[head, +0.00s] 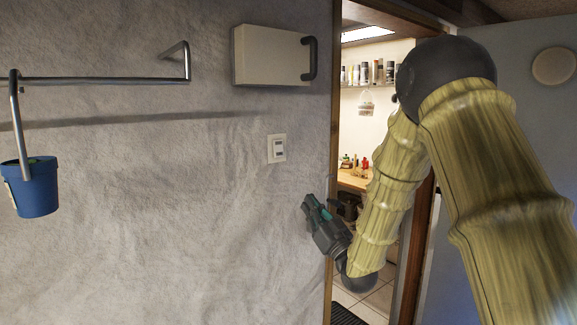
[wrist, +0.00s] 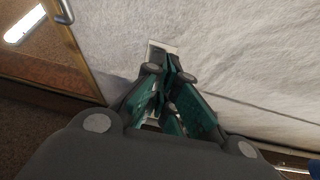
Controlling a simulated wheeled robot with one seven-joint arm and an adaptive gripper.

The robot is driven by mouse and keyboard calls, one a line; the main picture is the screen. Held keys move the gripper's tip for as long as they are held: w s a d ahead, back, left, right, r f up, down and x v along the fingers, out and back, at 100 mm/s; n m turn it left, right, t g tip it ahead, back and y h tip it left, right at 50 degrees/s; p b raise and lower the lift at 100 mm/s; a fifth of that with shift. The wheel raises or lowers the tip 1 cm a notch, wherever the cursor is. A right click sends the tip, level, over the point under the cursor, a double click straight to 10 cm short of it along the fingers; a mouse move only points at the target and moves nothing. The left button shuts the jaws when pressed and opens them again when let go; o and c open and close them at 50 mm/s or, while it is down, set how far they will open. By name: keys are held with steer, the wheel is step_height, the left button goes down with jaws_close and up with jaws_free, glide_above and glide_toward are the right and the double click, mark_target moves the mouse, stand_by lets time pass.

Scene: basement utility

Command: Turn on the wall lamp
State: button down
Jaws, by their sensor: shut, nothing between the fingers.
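My gripper (head: 309,206) is shut and empty, below and to the right of the switch plate in the head view. In the wrist view the shut fingers (wrist: 170,68) point toward the wall and partly cover the pale plate (wrist: 158,47). I see no contact, but the exact gap is unclear.
A white wall cabinet (head: 270,55) with a dark handle hangs above the switch. A metal rail (head: 105,79) and a hanging blue bucket (head: 36,188) are at the left. The wooden door frame (head: 333,130) stands close to my gripper. The wall below the switch is bare.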

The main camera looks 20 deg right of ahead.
step_height(320, 180, up, 6)
steer(key=n+t+y, duration=0.1)
steer(key=y, duration=0.1)
steer(key=shift+s+d+r, duration=0.2)
steer(key=shift+s+d, duration=0.15)
steer(key=shift+s, duration=0.05)
steer(key=p, duration=0.5)
glide_toward(280, 145)
step_height(280, 145, up, 4)
steer(key=shift+w+a+f+p, duration=0.2)
steer(key=shift+w+p, duration=0.2)
steer(key=shift+w, duration=0.15)
steer(key=shift+w+a+f+p, duration=0.15)
steer(key=shift+w+a+p, duration=0.15)
steer(key=shift+w, duration=0.25)
steer(key=shift+w+a+f+p, duration=0.15)
steer(key=shift+w+p, duration=0.3)
steer(key=shift+w, duration=0.15)
